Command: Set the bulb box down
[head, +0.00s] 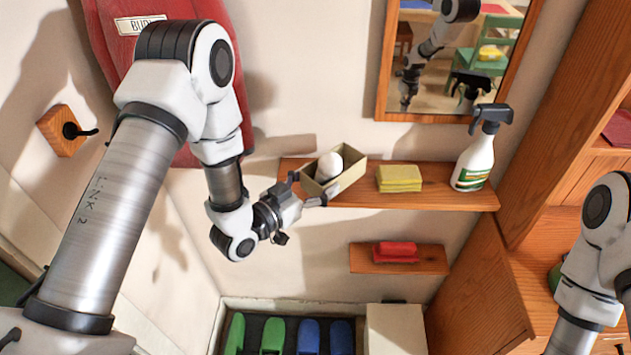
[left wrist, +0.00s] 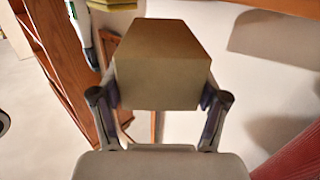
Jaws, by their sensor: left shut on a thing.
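The bulb box (head: 347,181) is a small open tan box with a white bulb (head: 328,166) in it. It is at the left end of the upper wooden shelf (head: 440,198) in the head view, tilted in the picture; I cannot tell whether it touches the shelf. My left gripper (head: 312,191) is shut on the box from its lower left. In the left wrist view the box (left wrist: 158,82) sits between the two fingers (left wrist: 160,98), and the bulb is hidden. My right arm shows at the right edge of the head view, but its gripper is out of frame.
On the upper shelf, yellow cloths (head: 399,179) lie right of the box, and a spray bottle (head: 475,155) stands farther right. A framed mirror (head: 383,75) hangs above. A lower small shelf (head: 430,261) holds a red item (head: 395,250). A red bag (head: 112,50) hangs behind my left arm.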

